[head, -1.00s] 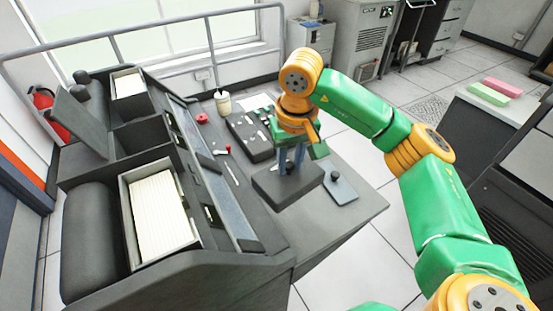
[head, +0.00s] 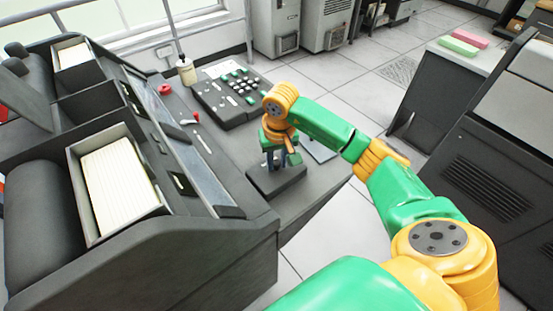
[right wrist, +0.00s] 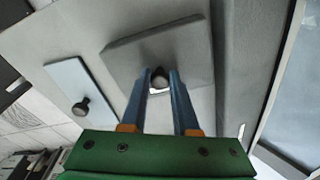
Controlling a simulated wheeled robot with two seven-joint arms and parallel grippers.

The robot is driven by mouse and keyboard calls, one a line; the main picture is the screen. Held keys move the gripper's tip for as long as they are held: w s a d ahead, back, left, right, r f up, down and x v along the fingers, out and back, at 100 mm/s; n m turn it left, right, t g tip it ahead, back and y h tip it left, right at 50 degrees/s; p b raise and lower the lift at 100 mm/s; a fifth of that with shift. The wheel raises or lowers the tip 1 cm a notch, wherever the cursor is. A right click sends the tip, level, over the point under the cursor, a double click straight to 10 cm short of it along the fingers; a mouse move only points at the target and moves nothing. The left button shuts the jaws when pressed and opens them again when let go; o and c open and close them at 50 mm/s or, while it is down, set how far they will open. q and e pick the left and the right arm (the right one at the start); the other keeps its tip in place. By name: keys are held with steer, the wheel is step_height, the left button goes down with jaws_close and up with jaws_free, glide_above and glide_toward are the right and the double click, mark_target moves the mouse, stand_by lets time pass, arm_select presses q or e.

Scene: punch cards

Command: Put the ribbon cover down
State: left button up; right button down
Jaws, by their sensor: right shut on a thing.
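The ribbon cover, which I take to be the dark grey slab (head: 283,180) with a black knob, is under my right gripper (head: 280,160) in the head view. In the right wrist view the slab (right wrist: 122,60) lies just beyond the fingertips, and the blue fingers of the right gripper (right wrist: 160,80) are shut on its knob. It is level and over or on the front part of the grey desk (head: 246,208). I cannot tell whether its underside touches the desk. My left gripper is not in view.
A light grey-blue plate with a black knob (right wrist: 70,85) lies beside the slab, partly behind my arm in the head view. The keyboard (head: 232,98) is further back. The card punch with its card hopper (head: 118,185) stands left. The desk's edge is close by.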

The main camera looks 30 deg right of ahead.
mark_target(278, 175)
steer(key=shift+f, duration=0.15)
steer(key=c, duration=0.7)
jaws_free()
steer(key=shift+r, duration=0.6)
steer(key=r, duration=0.3)
steer(key=s+r, duration=0.1)
steer(key=r, duration=0.7)
steer(key=shift+s+a+p, duration=0.2)
steer(key=shift+a+p, duration=0.05)
steer(key=shift+p, duration=0.15)
